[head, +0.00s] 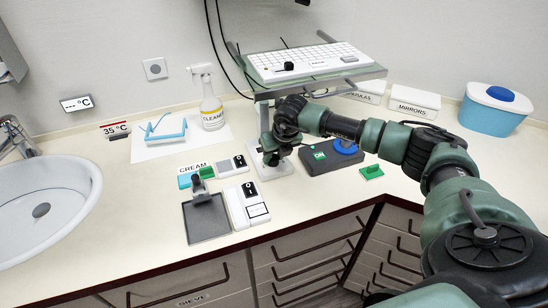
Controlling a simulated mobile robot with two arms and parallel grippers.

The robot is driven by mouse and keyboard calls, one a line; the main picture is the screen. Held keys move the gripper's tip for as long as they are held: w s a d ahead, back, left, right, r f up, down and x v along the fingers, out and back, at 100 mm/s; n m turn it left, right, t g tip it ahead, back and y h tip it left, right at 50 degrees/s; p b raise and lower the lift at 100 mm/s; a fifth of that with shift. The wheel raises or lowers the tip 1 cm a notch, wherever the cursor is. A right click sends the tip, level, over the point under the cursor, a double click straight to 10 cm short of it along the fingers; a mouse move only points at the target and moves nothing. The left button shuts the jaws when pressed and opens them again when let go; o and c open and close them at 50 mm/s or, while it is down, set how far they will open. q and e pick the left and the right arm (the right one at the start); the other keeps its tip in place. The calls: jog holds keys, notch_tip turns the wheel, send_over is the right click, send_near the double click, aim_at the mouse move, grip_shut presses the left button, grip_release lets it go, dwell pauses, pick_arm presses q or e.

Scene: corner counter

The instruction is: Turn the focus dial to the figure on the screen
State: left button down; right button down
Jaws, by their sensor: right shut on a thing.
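My right arm reaches in from the right, and its gripper (271,153) is low beside the metal stand (264,115) under the shelf. The gripper is shut on a small dark part there, which may be the focus dial; the fingers hide most of it. A dark grey box (322,163) with a small green panel (319,155) and a round blue knob (345,147) stands just right of the gripper, apart from it. My left gripper is out of view.
A keyboard (308,61) lies on the raised shelf above the gripper. A sink (42,212) is far left. The front middle counter is clear.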

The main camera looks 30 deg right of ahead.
jog(key=m+h+b, duration=0.1)
jog(key=m+b, duration=0.1)
jog(key=m+h+b, duration=0.1)
jog(key=m+b, duration=0.1)
jog(key=m, duration=0.1)
jog(key=shift+w+a+f+g, duration=0.1)
jog(key=shift+a+f+g, duration=0.1)
jog(key=shift+g, duration=0.1)
jog(key=m+b, duration=0.2)
jog(key=m, duration=0.1)
jog(key=m+g+h+b, duration=0.1)
jog(key=m+b, duration=0.1)
jog(key=shift+r+m+g+h, duration=0.1)
jog(key=shift+m+g+h, duration=0.2)
jog(key=shift+m, duration=0.1)
jog(key=m+b, duration=0.1)
jog(key=m, duration=0.1)
jog(key=m+g+b, duration=0.1)
jog(key=m, duration=0.1)
jog(key=shift+w+r+m+g+h, duration=0.1)
jog(key=shift+w+m+g+h, duration=0.05)
jog(key=shift+m+g+h, duration=0.15)
jog(key=shift+r+m+g+b, duration=0.1)
jog(key=shift+m+g+b, duration=0.7)
jog(key=shift+m, duration=1.5)
jog(key=c, duration=1)
grip_release()
jog(key=shift+a, duration=0.1)
